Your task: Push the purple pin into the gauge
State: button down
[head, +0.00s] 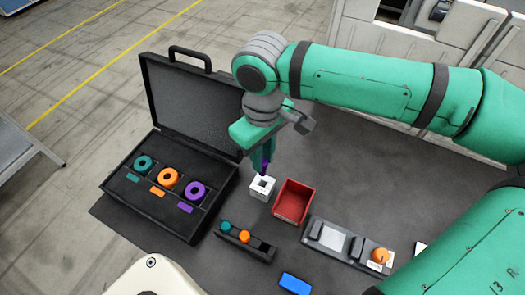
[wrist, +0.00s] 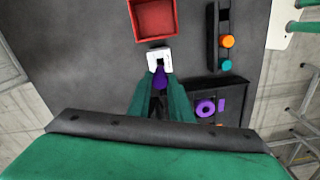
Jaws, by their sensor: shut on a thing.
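My gripper (head: 263,163) is shut on the purple pin (head: 266,168), of which only a small part shows between the green fingers. In the wrist view the purple pin (wrist: 160,77) sits between the fingertips, close to the white gauge (wrist: 158,55). The gauge (head: 262,191) is a small white block with a dark square opening on top. It stands on the dark table just below the fingertips in the head view. The pin's lower end appears above or at the gauge's edge; I cannot tell whether they touch.
A red bin (head: 290,217) stands right beside the gauge. An open black case (head: 118,192) with teal, orange and purple rings is at left. A black rack (head: 262,251) holds teal and orange pins. A control box (head: 312,237) and a blue block (head: 295,284) are nearby.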

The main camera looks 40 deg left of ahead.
jog(key=shift+f, duration=1.9)
jog(key=shift+f, duration=1.2)
dwell(0.5)
jog(key=c, duration=1.1)
grip_release()
jog(key=shift+r, duration=4.5)
grip_shut()
